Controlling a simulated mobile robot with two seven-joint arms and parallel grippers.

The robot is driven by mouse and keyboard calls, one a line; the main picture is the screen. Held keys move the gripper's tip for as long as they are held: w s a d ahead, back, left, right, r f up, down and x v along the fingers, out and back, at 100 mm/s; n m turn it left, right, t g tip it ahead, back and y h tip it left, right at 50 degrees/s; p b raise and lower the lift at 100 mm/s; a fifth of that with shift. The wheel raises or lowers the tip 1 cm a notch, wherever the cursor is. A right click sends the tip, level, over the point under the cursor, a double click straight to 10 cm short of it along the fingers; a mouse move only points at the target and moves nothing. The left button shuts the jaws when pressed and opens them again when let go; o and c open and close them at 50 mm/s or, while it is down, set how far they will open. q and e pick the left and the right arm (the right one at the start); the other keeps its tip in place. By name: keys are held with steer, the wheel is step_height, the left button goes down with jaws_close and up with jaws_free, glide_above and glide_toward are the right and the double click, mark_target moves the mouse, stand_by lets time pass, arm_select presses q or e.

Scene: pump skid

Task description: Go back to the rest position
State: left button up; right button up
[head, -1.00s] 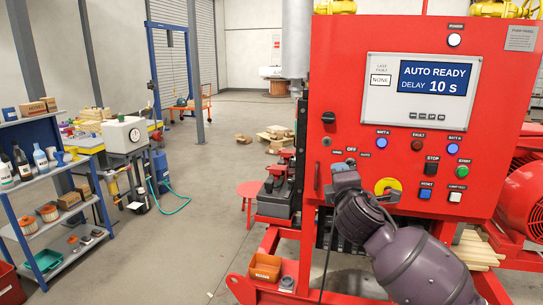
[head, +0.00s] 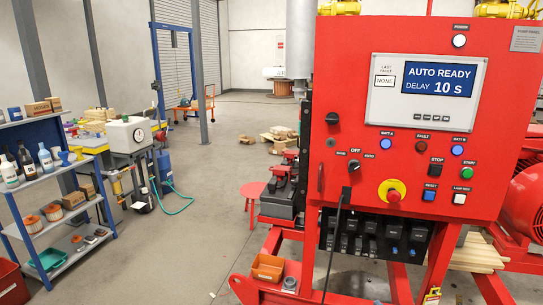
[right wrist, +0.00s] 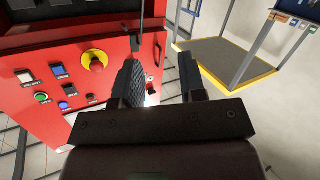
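The red pump control panel (head: 340,100) fills the right half of the head view. Its screen (head: 432,84) reads AUTO READY, DELAY 10 s. A black selector switch (head: 354,165) sits below the OFF label. A red knob on a yellow ring (head: 392,192) is at the panel's lower middle. My right gripper (right wrist: 160,78) shows in the right wrist view with its two dark fingers apart and nothing between them. The panel (right wrist: 125,130) is to its left, apart from the fingers, with the same red knob (right wrist: 96,62) visible. My left gripper is in neither view.
A blue shelf unit (head: 60,185) with bottles and filters stands at the left. An orange bin (head: 267,267) rests on the red skid frame, and a red stool (head: 252,189) stands behind it. The floor (head: 190,240) between shelf and skid is largely clear.

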steer(key=s+d+f+m+g+h, duration=0.1)
steer(key=s+d+f+m+g, duration=0.1)
steer(key=s+f, duration=0.5)
steer(key=s+d+f+m+g+h, duration=0.2)
steer(key=s+f, duration=0.6)
steer(key=s, duration=0.4)
steer(key=shift+s+d, duration=0.25)
steer(key=shift+d, duration=0.65)
steer(key=shift+f, duration=0.1)
